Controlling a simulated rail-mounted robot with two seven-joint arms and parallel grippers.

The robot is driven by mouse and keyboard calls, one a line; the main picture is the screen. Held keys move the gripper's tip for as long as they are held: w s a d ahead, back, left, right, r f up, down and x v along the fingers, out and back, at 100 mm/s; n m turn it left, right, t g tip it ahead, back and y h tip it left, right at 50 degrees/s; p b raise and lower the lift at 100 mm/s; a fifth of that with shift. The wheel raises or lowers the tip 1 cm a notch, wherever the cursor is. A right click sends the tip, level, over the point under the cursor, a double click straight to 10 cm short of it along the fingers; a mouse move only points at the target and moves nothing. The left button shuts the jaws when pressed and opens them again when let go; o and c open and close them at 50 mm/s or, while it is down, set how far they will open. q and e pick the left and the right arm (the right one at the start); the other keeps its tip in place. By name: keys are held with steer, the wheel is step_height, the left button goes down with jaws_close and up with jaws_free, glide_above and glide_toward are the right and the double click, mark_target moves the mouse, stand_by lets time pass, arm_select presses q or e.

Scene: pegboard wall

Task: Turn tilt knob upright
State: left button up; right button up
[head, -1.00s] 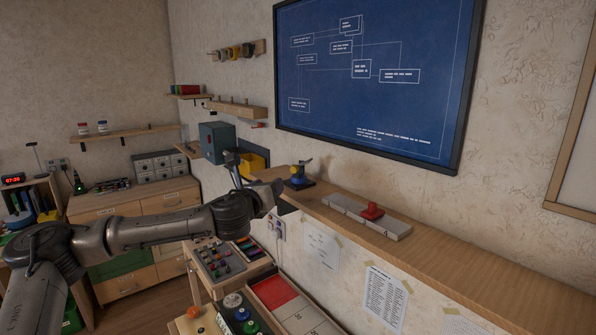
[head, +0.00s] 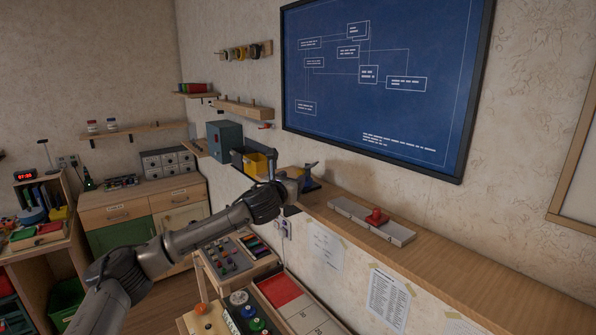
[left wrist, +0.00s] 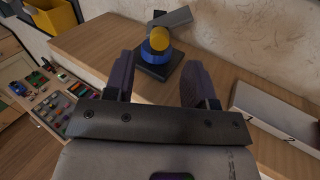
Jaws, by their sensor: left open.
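The tilt knob (head: 309,181) stands on the wooden wall shelf, partly hidden behind my left gripper in the head view. In the left wrist view the tilt knob (left wrist: 157,42) shows a dark square base, a blue round body, a yellow part and a grey lever. The lever leans over to the right in that view and is not upright. My left gripper (head: 291,186) is close to it. In the left wrist view the fingers of my left gripper (left wrist: 158,82) are apart and empty, with the knob just beyond the fingertips. My right gripper is not in view.
A grey slider block (head: 370,222) with a red knob sits on the shelf to the right. A yellow bin (head: 256,165) and a blue-grey box (head: 224,141) are at the left. A blueprint board (head: 385,80) hangs above. The shelf's right part is clear.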

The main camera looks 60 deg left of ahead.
mark_target(300, 173)
arm_select(q)
steer(key=x, duration=0.4)
steer(key=shift+p, duration=0.35)
steer(key=shift+w+a, duration=0.25)
steer(key=shift+w, duration=0.15)
steer(key=shift+c, duration=0.3)
